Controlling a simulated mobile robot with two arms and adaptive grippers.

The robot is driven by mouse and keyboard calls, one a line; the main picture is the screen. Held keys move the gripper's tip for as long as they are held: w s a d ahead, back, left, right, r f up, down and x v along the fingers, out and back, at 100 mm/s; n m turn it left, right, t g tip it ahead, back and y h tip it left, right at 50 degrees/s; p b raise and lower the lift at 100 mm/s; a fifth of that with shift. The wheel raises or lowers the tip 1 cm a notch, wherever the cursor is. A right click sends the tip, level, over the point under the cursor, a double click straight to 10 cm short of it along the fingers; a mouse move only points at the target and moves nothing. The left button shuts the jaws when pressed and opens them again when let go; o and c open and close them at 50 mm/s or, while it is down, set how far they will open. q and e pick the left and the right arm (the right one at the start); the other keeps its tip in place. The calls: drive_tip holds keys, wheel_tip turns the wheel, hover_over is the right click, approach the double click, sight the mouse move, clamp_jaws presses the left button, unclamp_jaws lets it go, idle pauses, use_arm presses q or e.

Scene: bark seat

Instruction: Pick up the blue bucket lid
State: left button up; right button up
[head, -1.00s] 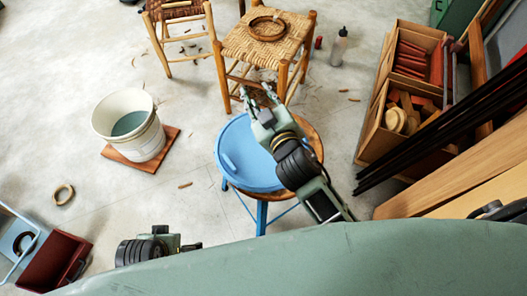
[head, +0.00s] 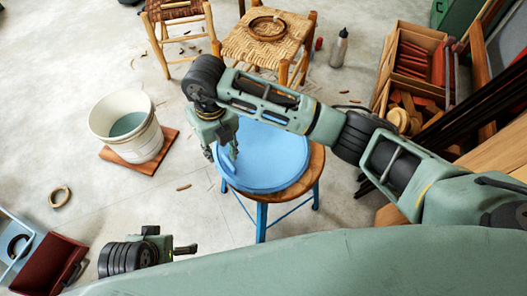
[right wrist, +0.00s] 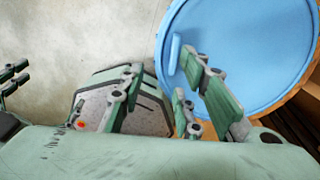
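The blue bucket lid (head: 270,158) lies flat on a round wooden stool (head: 308,178) with blue legs. Its raised bar handle faces the left side; it shows clearly in the right wrist view, where the lid (right wrist: 245,50) fills the upper right. My right gripper (head: 222,158) points down at the lid's left edge, close to the handle. In the right wrist view my right gripper (right wrist: 165,68) has its fingers apart, with the handle just beyond the gap; contact is not visible. My left gripper (head: 186,249) is low at the left, away from the lid; its finger opening is unclear.
A white bucket (head: 144,142) stands on a brown board left of the stool. A woven-seat stool (head: 250,45) with a coil stands behind. Wooden crates (head: 385,85) and planks crowd the right. Floor between bucket and stool is mostly clear.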

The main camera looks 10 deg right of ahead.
sight(230, 165)
drive_tip(key=shift+h, duration=0.3)
drive_tip(key=f, duration=0.2)
drive_tip(key=d+f+b, duration=0.1)
drive_tip(key=f, duration=0.1)
drive_tip(key=d+f, duration=0.1)
drive_tip(key=f, duration=0.2)
drive_tip(key=shift+f, duration=0.35)
use_arm(q)
drive_tip(key=v, duration=0.5)
drive_tip(key=shift+a+r, duration=0.1)
drive_tip(key=shift+r, duration=0.1)
use_arm(e)
clamp_jaws()
